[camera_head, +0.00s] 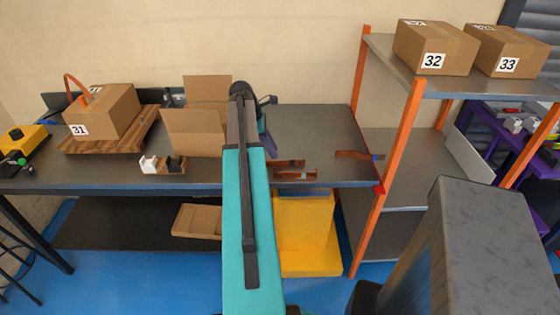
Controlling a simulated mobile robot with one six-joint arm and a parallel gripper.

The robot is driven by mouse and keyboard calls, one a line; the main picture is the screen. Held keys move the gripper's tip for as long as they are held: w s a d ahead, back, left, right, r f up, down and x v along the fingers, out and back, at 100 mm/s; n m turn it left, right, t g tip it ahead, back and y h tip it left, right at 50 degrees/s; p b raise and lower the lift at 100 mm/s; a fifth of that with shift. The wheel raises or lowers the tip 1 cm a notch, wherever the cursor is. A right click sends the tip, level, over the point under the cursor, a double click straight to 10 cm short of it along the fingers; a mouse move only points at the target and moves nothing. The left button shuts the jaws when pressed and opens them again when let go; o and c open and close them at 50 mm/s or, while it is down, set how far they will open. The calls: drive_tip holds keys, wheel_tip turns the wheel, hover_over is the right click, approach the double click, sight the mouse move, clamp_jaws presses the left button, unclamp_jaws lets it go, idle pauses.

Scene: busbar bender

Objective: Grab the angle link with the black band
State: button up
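Several brown copper-coloured links lie on the dark workbench (320,125), right of my arm. A link (290,163) lies behind another link (295,175) near the front edge. A third link (352,154) lies farther right, by the orange shelf post, with a blue patch at its right end. Small dark marks show on the links, but I cannot make out which one carries a black band. My teal arm reaches over the bench. Its dark wrist is at the back, and my gripper (268,142) is mostly hidden behind the arm; its fingers are not clear.
An open cardboard box (194,132) stands left of my arm. Box 31 (105,112) sits on a wooden pallet (112,145). A tape dispenser (163,164) is near the front edge. Orange-posted shelving (398,150) bounds the right; a yellow bin (305,235) stands below.

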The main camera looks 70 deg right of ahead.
drive_tip(key=shift+s+f, duration=0.1)
idle(0.3)
drive_tip(key=shift+p+x, duration=0.75)
drive_tip(key=shift+x, duration=1.85)
drive_tip(key=shift+c, duration=0.2)
clamp_jaws()
